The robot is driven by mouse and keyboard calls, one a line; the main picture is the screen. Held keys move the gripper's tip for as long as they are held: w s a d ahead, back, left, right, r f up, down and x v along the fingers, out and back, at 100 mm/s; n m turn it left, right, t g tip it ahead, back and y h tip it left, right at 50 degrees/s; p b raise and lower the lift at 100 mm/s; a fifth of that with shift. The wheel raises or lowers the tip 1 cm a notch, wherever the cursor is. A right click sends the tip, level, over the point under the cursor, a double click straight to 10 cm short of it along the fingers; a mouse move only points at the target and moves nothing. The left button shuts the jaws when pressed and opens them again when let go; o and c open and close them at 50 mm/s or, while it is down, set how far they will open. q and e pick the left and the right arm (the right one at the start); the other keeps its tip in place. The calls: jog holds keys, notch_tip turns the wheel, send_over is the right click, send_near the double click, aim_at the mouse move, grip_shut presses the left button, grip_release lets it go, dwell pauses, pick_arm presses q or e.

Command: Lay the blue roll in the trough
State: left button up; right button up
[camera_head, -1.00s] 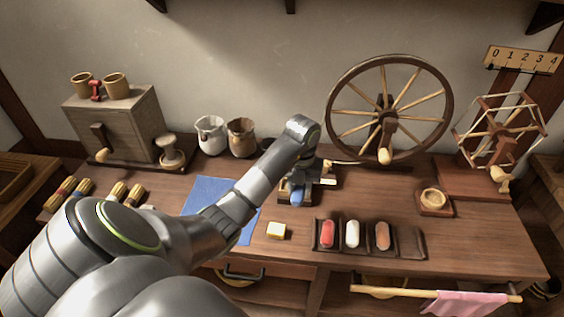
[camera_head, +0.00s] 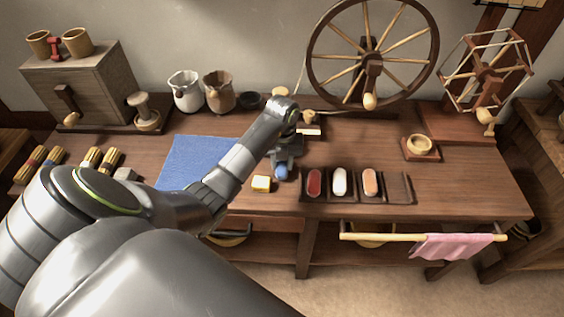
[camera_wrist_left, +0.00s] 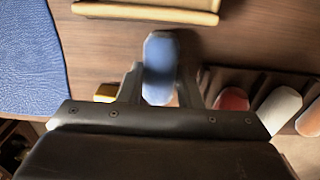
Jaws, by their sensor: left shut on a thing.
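My left gripper (camera_head: 283,165) is shut on the blue roll (camera_head: 281,173). In the left wrist view, the blue roll (camera_wrist_left: 160,65) stands out between the two fingers (camera_wrist_left: 160,88). The dark wooden trough (camera_head: 399,188) lies just right of the gripper, near the table's front edge. It holds a red roll (camera_head: 314,182), a white roll (camera_head: 340,181) and a tan roll (camera_head: 370,182). Its rightmost compartment is empty. The gap under the blue roll cannot be judged. My right gripper is not in view.
A yellow block (camera_head: 261,183) lies just left of the blue roll. A blue cloth (camera_head: 200,160) covers the table further left. A spinning wheel (camera_head: 371,60) and jugs (camera_head: 186,91) stand behind.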

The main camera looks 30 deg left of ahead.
pick_arm(q)
jog(key=shift+f, duration=0.1)
jog(key=shift+f, duration=0.1)
jog(key=o, duration=1)
